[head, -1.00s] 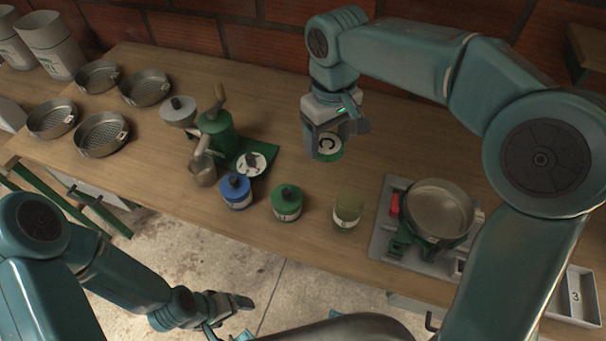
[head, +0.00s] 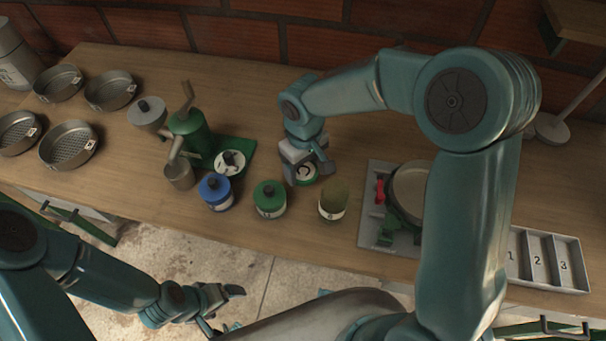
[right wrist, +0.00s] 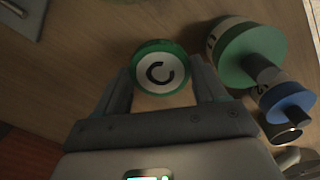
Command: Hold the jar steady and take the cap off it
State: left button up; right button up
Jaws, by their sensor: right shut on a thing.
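My right gripper (head: 308,175) is shut on a round green cap (head: 305,172) with a white face and a dark open-ring mark. The cap shows between the fingers in the right wrist view (right wrist: 160,68). I cannot tell whether it touches anything below. An olive jar (head: 333,203) with a pale label stands in front of it and appears to have no lid. A green-lidded jar (head: 269,197) and a blue-lidded jar (head: 215,191) stand to its left. My left gripper (head: 222,308) is low at the front, off the bench, open and empty.
A green hand-cranked machine (head: 193,135) with a metal cup (head: 180,176) stands left of the jars. Several metal sieves (head: 68,145) lie at far left. A grey stand with a pan (head: 408,190) and a numbered tray (head: 545,260) are at right.

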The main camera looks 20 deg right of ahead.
aim_at(304, 171)
jog(key=shift+s+f, duration=0.15)
jog(key=shift+f, duration=0.2)
jog(key=f, duration=0.4)
jog(key=shift+w, duration=0.2)
jog(key=shift+s+r, duration=0.1)
jog(key=shift+s, duration=0.1)
jog(key=shift+w+f+b, duration=0.1)
jog(key=shift+f+b, duration=0.2)
jog(key=o, duration=0.9)
jog(key=shift+r, duration=0.1)
jog(key=shift+r, duration=0.15)
